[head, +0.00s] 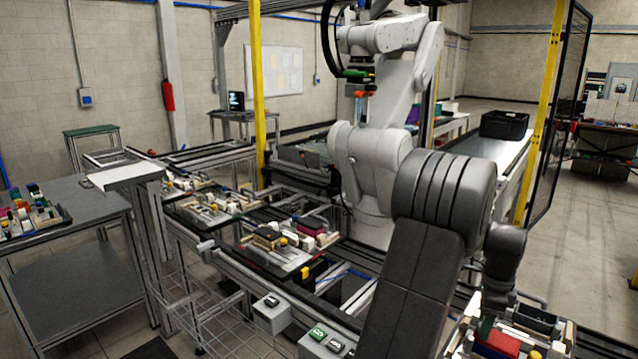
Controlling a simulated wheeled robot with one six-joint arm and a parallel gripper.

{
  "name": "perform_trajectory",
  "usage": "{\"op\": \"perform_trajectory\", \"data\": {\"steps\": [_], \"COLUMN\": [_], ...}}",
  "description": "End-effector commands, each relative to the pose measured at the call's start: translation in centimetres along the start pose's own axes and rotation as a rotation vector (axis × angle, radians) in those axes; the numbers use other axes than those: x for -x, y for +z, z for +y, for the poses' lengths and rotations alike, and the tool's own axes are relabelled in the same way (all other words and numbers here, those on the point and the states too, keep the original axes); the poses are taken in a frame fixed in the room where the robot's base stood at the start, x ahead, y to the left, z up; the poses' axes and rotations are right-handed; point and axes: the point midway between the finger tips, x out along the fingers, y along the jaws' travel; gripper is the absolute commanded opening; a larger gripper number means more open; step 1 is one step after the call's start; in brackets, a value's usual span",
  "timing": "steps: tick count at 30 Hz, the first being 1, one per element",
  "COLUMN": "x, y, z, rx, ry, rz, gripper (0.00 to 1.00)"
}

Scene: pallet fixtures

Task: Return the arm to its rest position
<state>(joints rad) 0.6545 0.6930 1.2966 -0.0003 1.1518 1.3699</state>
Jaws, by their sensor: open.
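My arm (425,240), dark grey and black, rises from the bottom of the head view, bends at a thick elbow and comes down on the right. My gripper (497,299) is at its lower end, open, pointing down above a group of coloured parts (505,340) at the lower right. Its fingers are small and dark, and I cannot make out their tips clearly. I see nothing held in it. Part of the frame behind is hidden by my arm.
A white robot arm (375,150) stands just behind mine. A conveyor frame with pallets (275,263) of blocks runs left of it. A grey table (75,255) is at left. A yellow post (540,110) and mesh fence are at right, with open floor (590,220) beyond.

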Motion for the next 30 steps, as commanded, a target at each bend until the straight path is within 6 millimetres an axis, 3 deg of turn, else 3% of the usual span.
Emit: {"op": "perform_trajectory", "data": {"steps": [10,14,30], "x": [0.2,1.1,11.4], "y": [0.0,0.0,0.0], "z": [0.0,-0.1,-0.1], "rx": [0.003,0.0,0.0], "ry": [-0.001,-0.002,-0.005], "rz": [0.0,0.0,0.001], "gripper": [0.45,0.45,0.45]}}
